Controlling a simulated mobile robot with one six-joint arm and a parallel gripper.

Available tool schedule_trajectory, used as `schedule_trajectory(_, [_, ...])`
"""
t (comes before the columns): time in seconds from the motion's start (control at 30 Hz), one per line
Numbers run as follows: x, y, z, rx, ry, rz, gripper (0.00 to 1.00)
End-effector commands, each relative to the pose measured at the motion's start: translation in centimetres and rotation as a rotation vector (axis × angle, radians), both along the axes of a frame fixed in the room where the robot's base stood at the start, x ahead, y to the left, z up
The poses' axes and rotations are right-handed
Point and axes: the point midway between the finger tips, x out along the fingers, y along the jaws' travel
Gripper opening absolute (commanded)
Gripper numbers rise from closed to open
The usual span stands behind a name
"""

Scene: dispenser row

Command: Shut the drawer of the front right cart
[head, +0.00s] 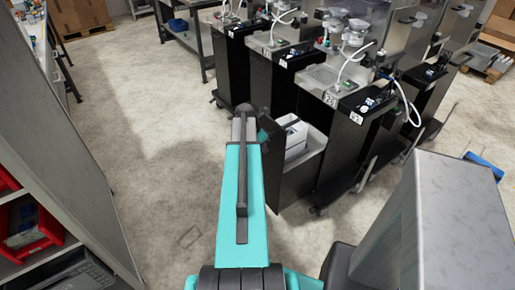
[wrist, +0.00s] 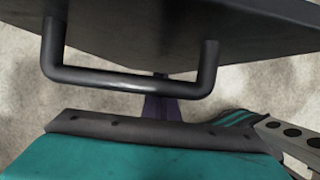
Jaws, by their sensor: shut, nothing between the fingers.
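The front right cart (head: 345,150) is a tall black unit with a dispenser on top. Its drawer (head: 290,180) stands pulled out toward the left, with a dark front side and a white box (head: 292,135) inside. In the wrist view, a dark panel, apparently the drawer front (wrist: 150,25), carries a black bar handle (wrist: 130,80). My gripper (wrist: 162,108) is shut and empty, close to the handle; its fingers are partly hidden behind the handle bar, and I cannot tell whether they touch anything. In the head view my arm hides most of the gripper, left of the drawer.
Other black carts (head: 275,75) stand in a row behind, with tubes and small bottles on top. A grey shelf unit with red bins (head: 35,228) stands at the left. A workbench (head: 190,40) is at the back. The concrete floor (head: 140,120) left of the carts is clear.

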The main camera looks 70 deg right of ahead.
Motion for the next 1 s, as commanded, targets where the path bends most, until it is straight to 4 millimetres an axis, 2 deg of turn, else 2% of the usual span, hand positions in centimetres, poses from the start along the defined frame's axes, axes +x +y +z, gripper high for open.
schedule_trajectory(0.2, [-0.8,-1.2,0.0,0.001,-0.001,-0.001,0.0])
schedule_trajectory(0.5, [-0.8,-1.3,0.0,0.0,0.0,0.0,0.0])
schedule_trajectory(0.53, [-0.9,0.7,0.1,0.001,0.0,0.004,0.0])
schedule_trajectory(0.6, [-0.8,-0.7,0.0,0.0,0.0,0.001,0.0])
schedule_trajectory(1.0, [-0.2,-2.2,0.1,-0.002,-0.001,0.021,0.0])
